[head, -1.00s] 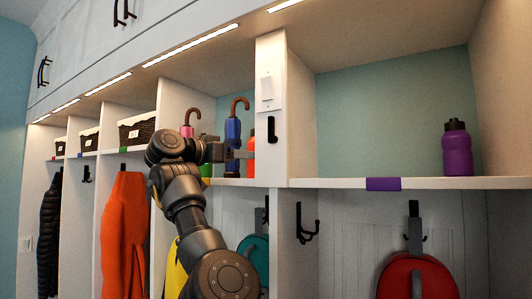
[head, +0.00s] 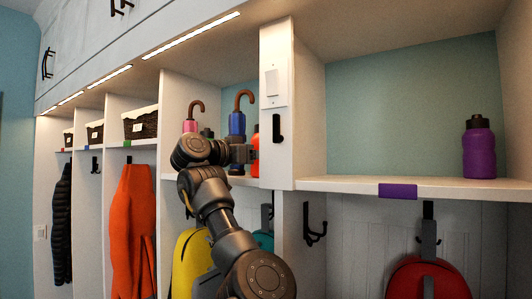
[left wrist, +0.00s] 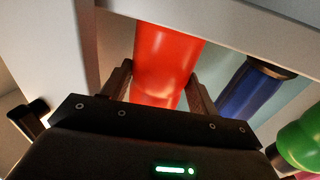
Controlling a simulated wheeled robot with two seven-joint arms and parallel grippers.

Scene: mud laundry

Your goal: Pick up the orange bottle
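The orange bottle (head: 256,140) stands on the cubby shelf, partly hidden behind a white divider and my gripper in the head view. In the left wrist view the orange bottle (left wrist: 168,55) lies between the two fingers. My left gripper (head: 250,154) reaches in from the left side of the bottle. In the left wrist view, its fingers (left wrist: 160,82) are spread, one on each side of the bottle, with very little gap. I cannot tell whether they touch it. My right gripper is out of view.
A blue umbrella (head: 237,124) and a pink one (head: 190,125) with hooked handles stand left of the bottle. The white divider (head: 276,160) with a black hook is close on its right. A green object (left wrist: 300,140) sits nearby. A purple bottle (head: 479,150) stands far right.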

